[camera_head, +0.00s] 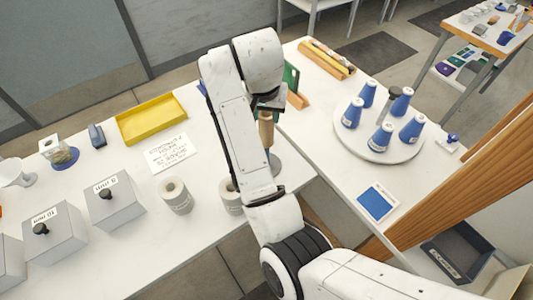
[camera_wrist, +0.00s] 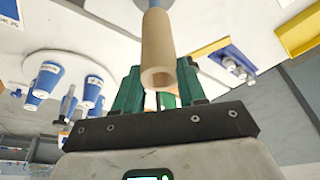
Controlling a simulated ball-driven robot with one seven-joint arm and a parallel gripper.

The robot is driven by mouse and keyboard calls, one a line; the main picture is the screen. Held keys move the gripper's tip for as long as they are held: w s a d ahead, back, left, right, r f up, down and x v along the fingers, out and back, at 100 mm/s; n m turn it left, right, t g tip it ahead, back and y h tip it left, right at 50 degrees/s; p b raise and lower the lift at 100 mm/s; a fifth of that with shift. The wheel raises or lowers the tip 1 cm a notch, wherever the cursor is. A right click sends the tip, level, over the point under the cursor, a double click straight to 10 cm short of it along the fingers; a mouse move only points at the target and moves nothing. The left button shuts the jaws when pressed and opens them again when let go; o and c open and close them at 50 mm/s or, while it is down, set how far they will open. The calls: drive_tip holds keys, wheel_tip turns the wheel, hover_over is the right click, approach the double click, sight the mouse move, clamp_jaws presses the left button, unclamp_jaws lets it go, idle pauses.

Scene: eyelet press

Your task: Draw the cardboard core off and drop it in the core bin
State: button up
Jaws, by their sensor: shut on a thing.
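The tan cardboard core (camera_head: 266,130) is an open-ended tube, held roughly upright below my gripper (camera_head: 267,103) in the head view. In the wrist view the core (camera_wrist: 158,45) stands between the green fingers of my gripper (camera_wrist: 160,85), its open end toward the camera. A round grey base (camera_head: 272,166) shows below the core, partly behind my arm. A little blue shows at the core's far end in the wrist view; I cannot tell whether the core is clear of a post. A dark bin (camera_head: 462,252) with a label, possibly the core bin, is at the lower right.
Blue cones (camera_head: 382,137) stand on a round white turntable (camera_head: 372,152) to the right. White rolls (camera_head: 175,196), grey boxes (camera_head: 114,201) and a yellow tray (camera_head: 152,119) are on the left table. A wooden beam (camera_head: 470,175) rises near the bin.

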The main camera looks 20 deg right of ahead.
drive_tip(key=shift+r, duration=1.3)
